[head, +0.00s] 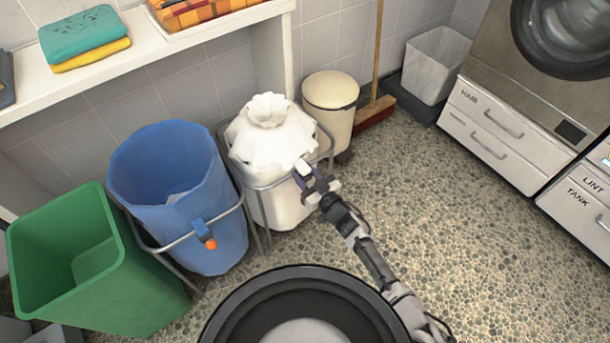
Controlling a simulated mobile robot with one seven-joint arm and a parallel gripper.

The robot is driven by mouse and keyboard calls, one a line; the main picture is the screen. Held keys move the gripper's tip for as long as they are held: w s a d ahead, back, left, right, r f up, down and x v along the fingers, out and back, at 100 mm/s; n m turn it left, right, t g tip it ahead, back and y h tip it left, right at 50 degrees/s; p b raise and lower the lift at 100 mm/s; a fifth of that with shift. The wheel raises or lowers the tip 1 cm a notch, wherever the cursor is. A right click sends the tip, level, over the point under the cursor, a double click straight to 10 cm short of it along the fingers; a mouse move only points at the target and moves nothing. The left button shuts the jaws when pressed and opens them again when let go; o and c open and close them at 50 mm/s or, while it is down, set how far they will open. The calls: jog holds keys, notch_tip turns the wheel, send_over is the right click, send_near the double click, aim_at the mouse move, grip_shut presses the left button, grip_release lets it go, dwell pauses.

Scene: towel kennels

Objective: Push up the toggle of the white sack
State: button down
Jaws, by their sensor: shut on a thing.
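The white sack (268,140) hangs in a grey metal frame, its top gathered into a ruffled, closed neck. My gripper (306,174) is at the sack's front right side, near the frame's rail. It is shut on the sack's toggle, which is small and mostly hidden by the fingers. My arm reaches up to it from the lower right.
A blue sack (182,190) stands open in its own frame to the left, with a blue toggle (203,230) with an orange part. A green bin (85,265) is further left, a cream bin (330,95) behind right. The floor (440,210) at right is clear.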

jog(key=c, duration=0.9)
grip_release()
jog(key=shift+s, duration=0.1)
jog(key=v, duration=1.3)
jog(key=shift+s+d, duration=0.25)
jog(key=shift+a, duration=0.1)
